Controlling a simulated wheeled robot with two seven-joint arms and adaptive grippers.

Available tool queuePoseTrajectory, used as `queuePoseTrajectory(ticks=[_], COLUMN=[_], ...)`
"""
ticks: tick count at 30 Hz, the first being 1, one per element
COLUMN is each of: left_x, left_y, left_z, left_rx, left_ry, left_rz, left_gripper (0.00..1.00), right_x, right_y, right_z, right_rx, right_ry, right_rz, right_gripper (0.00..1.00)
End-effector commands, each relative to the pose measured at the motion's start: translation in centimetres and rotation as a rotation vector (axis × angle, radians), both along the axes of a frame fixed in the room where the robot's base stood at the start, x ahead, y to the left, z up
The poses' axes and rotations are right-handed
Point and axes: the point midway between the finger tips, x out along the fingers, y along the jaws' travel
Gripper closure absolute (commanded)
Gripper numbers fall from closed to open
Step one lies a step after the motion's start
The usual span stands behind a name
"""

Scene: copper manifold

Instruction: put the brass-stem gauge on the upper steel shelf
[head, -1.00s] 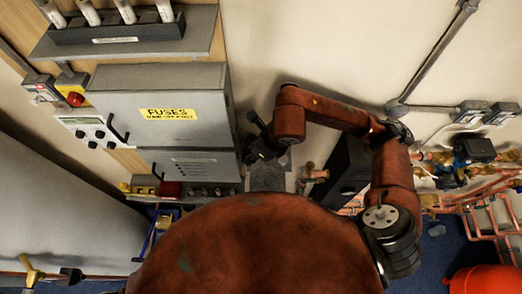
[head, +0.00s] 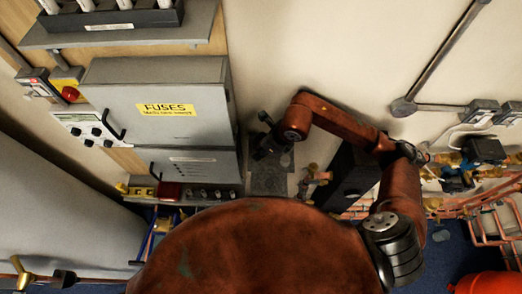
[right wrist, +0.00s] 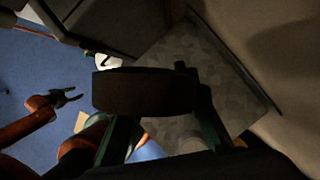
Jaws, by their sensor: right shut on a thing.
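My right gripper (head: 268,147) is beside the fuse cabinet, above a grey mottled steel shelf (head: 270,180). In the right wrist view, my right gripper (right wrist: 155,130) is shut on a dark, thick round gauge (right wrist: 145,90), seen nearly edge-on. The steel shelf (right wrist: 180,65) lies behind the gauge in that view; I cannot tell the gap between them. The gauge's brass stem is not clearly visible. My left gripper (right wrist: 68,97) shows open and empty over the blue floor in the right wrist view.
The grey fuse cabinet (head: 155,100) stands left of the shelf, with the wall behind. A black box (head: 352,178) and brass fittings (head: 312,180) are to its right. Copper pipes (head: 485,215) fill the far right. Another grey ledge (head: 205,22) carries a fuse rack.

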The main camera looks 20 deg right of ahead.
Motion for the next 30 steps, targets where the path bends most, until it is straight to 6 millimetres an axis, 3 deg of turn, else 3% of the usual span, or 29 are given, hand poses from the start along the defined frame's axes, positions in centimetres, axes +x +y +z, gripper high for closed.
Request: queuePoseTrajectory(ticks=[6,7,14,25,30], left_x=[0.0,0.0,0.0,0.0,0.0], left_y=[0.0,0.0,0.0,0.0,0.0], left_z=[-0.4,-0.3,-0.2,0.2,-1.0], left_rx=[0.000,0.000,0.000,0.000,0.000], left_ry=[0.000,0.000,0.000,0.000,0.000], left_rz=[0.000,0.000,0.000,0.001,0.001], left_gripper=[0.60,0.60,0.60,0.60,0.60], right_x=[0.0,0.0,0.0,0.0,-0.6], right_y=[0.0,0.0,0.0,0.0,-0.9], right_z=[-0.2,-0.2,-0.1,0.3,2.5], right_rx=[0.000,0.000,0.000,0.000,-0.002], right_ry=[-0.001,0.000,0.000,0.000,-0.005], right_rz=[0.001,0.000,0.000,0.000,0.001], right_gripper=[1.00,0.70,0.54,0.54,0.54])
